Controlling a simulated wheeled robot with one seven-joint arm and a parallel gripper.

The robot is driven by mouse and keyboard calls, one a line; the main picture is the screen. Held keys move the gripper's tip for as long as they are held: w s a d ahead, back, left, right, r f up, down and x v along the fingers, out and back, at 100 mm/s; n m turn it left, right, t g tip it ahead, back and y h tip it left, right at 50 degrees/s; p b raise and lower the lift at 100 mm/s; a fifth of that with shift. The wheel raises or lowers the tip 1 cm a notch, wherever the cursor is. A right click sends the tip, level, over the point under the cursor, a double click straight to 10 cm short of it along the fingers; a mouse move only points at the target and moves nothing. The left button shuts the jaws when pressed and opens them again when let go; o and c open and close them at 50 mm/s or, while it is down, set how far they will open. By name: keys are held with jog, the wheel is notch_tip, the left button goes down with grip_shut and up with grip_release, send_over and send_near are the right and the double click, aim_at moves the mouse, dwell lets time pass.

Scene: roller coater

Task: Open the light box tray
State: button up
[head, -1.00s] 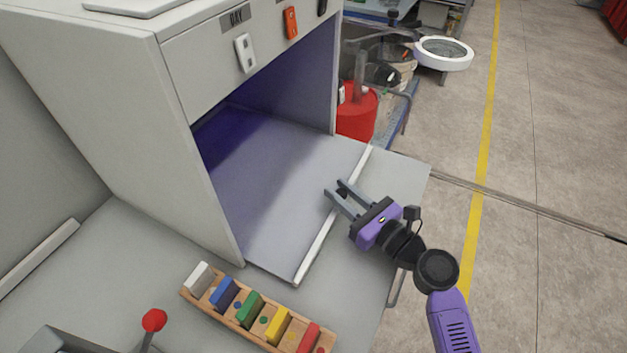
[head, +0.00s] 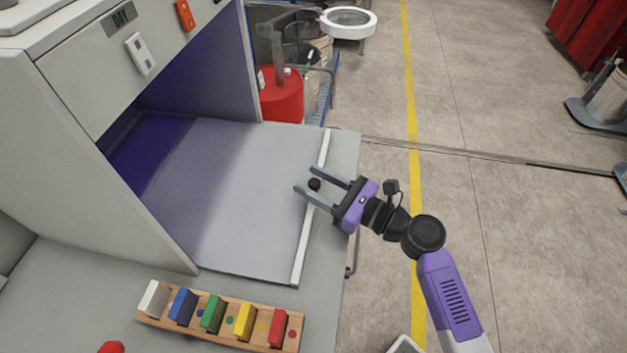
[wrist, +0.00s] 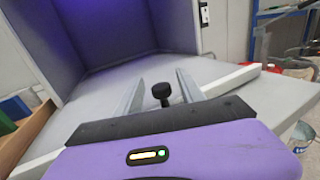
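The light box tray (head: 235,205) is a flat grey panel that sticks out of the box's opening toward the counter's right edge. A white strip (head: 303,240) runs along its front edge. A black knob (head: 314,184) stands at that edge; it also shows in the wrist view (wrist: 162,92). My gripper (head: 322,182) is open, with one finger on each side of the knob. In the wrist view, gaps show between the knob and both fingers (wrist: 160,92).
The light box (head: 90,170) glows violet inside. A wooden rack (head: 220,318) with several coloured blocks lies in front of the tray. A red drum (head: 281,95) stands behind the counter.

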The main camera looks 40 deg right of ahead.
jog(key=b+v, duration=0.1)
jog(key=v, duration=0.5)
jog(key=shift+s+f, duration=0.1)
jog(key=shift+s, duration=0.15)
jog(key=shift+s+d, duration=0.15)
jog(key=shift+s, duration=0.5)
